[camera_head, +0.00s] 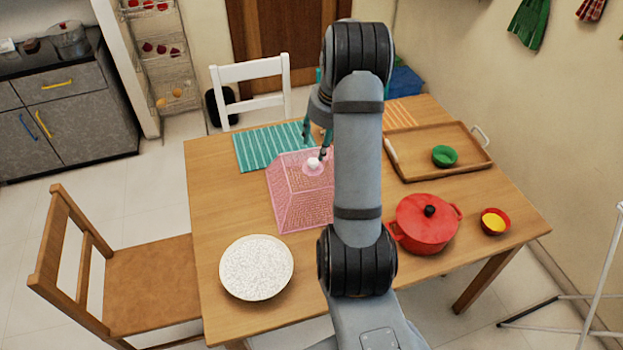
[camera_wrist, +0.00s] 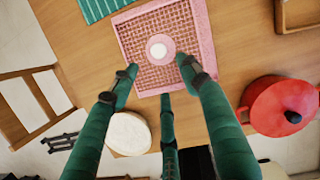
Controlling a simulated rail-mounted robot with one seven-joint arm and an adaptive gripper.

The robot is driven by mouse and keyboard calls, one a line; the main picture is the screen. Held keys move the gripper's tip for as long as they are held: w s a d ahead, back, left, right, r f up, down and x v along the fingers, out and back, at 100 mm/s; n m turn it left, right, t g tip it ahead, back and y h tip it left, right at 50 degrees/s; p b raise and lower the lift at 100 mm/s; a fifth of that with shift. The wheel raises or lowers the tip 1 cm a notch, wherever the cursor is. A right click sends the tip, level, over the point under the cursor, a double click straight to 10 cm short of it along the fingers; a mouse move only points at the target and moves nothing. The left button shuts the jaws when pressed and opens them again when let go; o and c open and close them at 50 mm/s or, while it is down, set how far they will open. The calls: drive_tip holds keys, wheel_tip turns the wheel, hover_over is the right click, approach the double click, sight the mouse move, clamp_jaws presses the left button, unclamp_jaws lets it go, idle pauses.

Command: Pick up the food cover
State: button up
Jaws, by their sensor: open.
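The pink mesh food cover (camera_head: 291,205) sits on the wooden table, with a white knob (camera_head: 313,164) on its top. My arm hides its right part in the head view. In the wrist view the food cover (camera_wrist: 191,31) shows from above, with the knob (camera_wrist: 158,50) near its middle. My gripper (camera_head: 317,146) is above the cover, close to the knob. Its green fingers are spread open in the wrist view (camera_wrist: 158,76), with the knob just beyond the tips. Nothing is held, and I cannot tell whether a finger touches the cover.
A white speckled plate (camera_head: 256,267) lies front left of the cover. A red pot (camera_head: 427,223), a small bowl with yellow contents (camera_head: 494,221) and a wooden tray (camera_head: 420,170) with a green bowl (camera_head: 444,156) are at right. A teal striped mat (camera_head: 262,148) lies behind the cover.

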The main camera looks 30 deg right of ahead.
drive_tip(key=m, duration=0.2)
hover_over(313, 161)
drive_tip(key=s, duration=0.2)
drive_tip(key=f+p, duration=0.1)
drive_tip(key=f, duration=0.4)
drive_tip(key=shift+s, duration=0.2)
drive_tip(key=shift+w+p+x, duration=0.15)
drive_tip(key=shift+p+x, duration=0.3)
drive_tip(key=shift+x, duration=0.85)
drive_tip(key=shift+w+p+x, duration=0.2)
drive_tip(key=shift+p+x, duration=0.25)
drive_tip(key=shift+x, duration=0.85)
drive_tip(key=shift+d+r, duration=0.1)
drive_tip(key=shift+c, duration=0.8)
clamp_jaws()
